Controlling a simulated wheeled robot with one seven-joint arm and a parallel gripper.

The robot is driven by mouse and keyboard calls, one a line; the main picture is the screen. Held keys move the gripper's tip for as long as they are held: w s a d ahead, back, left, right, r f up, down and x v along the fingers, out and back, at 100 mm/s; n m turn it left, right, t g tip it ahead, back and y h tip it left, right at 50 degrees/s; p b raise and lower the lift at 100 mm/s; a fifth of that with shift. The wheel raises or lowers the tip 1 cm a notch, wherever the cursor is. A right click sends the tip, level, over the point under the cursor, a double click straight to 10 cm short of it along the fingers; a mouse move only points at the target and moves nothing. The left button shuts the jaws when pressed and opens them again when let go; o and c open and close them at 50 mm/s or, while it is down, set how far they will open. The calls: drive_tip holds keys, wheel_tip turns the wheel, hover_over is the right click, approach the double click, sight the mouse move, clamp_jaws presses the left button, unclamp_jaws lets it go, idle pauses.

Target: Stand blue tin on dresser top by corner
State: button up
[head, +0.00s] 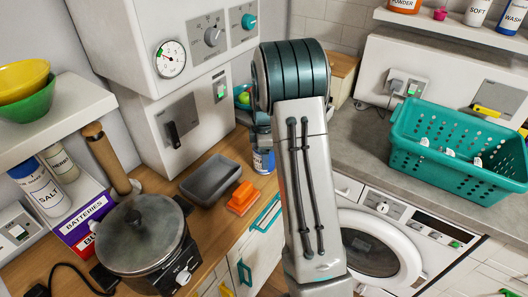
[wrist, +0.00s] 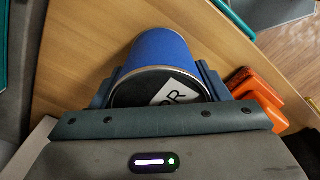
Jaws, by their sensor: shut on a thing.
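The blue tin (wrist: 165,55) is between the two fingers of my gripper (wrist: 163,84) in the wrist view. Its dark lid end with a white label faces the camera. In the head view the tin (head: 263,162) shows just left of my arm, over or on the wooden dresser top (head: 213,222), near its right-hand end. My arm hides much of the gripper and the corner there. I cannot tell whether the tin's base touches the wood.
An orange block (head: 242,197) and a grey tray (head: 210,179) lie left of the tin. A lidded pot (head: 140,235) stands farther left. The white wall unit (head: 165,60) rises behind. A teal basket (head: 460,150) sits on the grey counter at right.

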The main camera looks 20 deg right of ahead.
drive_tip(key=shift+f, duration=0.15)
drive_tip(key=o, duration=1.3)
